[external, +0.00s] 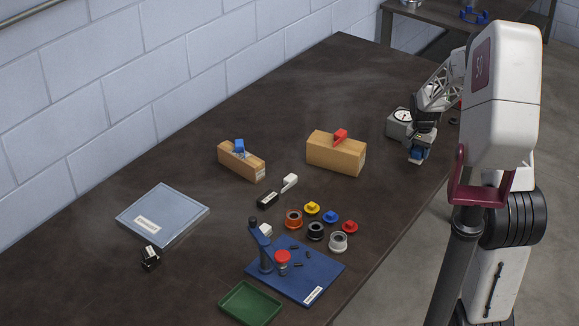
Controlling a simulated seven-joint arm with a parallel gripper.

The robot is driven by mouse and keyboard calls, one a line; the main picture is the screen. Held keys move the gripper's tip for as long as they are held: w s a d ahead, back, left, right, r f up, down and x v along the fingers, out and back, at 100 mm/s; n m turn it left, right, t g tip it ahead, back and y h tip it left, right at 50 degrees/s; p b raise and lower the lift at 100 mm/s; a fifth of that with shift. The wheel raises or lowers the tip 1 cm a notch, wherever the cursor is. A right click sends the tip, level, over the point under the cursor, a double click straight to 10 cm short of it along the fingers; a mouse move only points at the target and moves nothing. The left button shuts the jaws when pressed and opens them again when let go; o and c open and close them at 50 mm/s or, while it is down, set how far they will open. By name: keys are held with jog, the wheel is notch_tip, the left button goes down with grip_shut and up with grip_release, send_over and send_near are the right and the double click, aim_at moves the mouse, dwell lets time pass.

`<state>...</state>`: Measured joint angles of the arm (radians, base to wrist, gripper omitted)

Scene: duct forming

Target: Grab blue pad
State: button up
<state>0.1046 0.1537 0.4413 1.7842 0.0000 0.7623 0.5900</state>
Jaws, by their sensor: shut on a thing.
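My gripper (417,155) is at the right side of the dark table, pointing down. It is shut on a small blue piece with a pale lower edge, the blue pad (416,157). The fingers hide part of the pad. I cannot tell whether it touches the table or is a little above it. A separate small blue piece (331,216) lies mid-table between a yellow and a red one, apart from my gripper.
A grey box with a round dial (401,122) stands close behind my gripper. Wooden blocks (337,153) (241,161) stand to the left. A blue board (296,270), a green tray (250,304) and a pale flat case (163,213) lie nearer the front. The table's far end is clear.

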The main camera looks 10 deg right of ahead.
jog(key=s, duration=0.4)
jog(key=s+a, duration=0.1)
jog(key=s, duration=0.3)
jog(key=s+r, duration=0.1)
jog(key=s, duration=0.3)
jog(key=shift+s+a, duration=0.15)
jog(key=shift+s, duration=0.25)
